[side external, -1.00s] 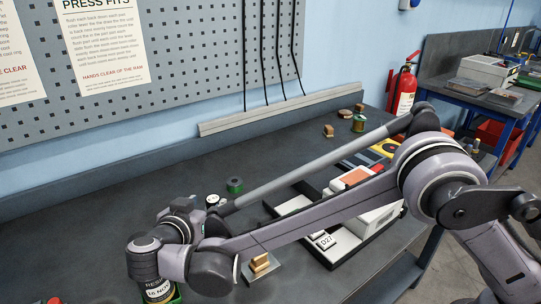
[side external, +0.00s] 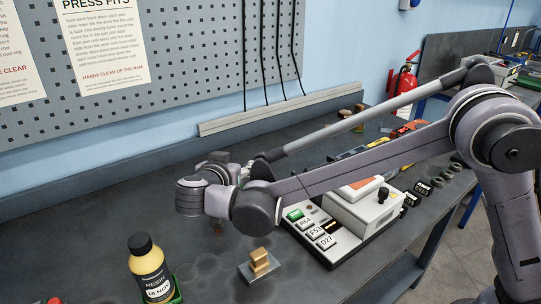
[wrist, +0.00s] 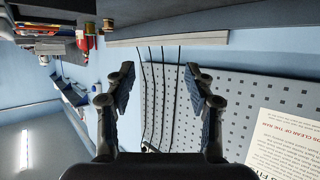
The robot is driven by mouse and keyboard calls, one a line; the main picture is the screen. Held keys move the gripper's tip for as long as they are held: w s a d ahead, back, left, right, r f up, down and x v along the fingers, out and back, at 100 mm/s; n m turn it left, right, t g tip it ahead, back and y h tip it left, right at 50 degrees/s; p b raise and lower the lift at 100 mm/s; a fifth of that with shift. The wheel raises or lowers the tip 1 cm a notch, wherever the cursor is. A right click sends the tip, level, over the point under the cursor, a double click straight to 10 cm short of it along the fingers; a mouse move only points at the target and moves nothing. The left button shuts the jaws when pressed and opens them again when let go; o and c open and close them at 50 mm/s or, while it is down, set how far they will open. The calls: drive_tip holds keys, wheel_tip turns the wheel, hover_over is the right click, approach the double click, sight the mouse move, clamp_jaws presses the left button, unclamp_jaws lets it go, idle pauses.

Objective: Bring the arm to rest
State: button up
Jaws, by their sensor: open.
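My gripper shows in the wrist view (wrist: 158,90) with its two dark fingers spread wide apart and nothing between them. Behind the fingers are the grey pegboard and blue wall, which appear upside down. In the side external view, my arm reaches across the bench from the right, and its wrist end is raised above the grey bench top (side external: 80,215). The gripper fingers are mostly hidden behind the wrist in that view.
A resin bottle (side external: 149,268) stands in a green holder at the front left. A brass stepped block (side external: 259,262) sits on a metal plate. A white labelled device (side external: 355,212) lies under my arm. A red fire extinguisher (side external: 403,84) is at the back.

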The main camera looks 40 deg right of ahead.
drive_tip(key=w+d+r+m+g+h, duration=0.1)
drive_tip(key=w+d+r, duration=0.1)
drive_tip(key=d, duration=3.2)
drive_tip(key=shift+w+d+r+m+g, duration=0.2)
drive_tip(key=shift+m+g, duration=0.1)
drive_tip(key=shift+m, duration=0.1)
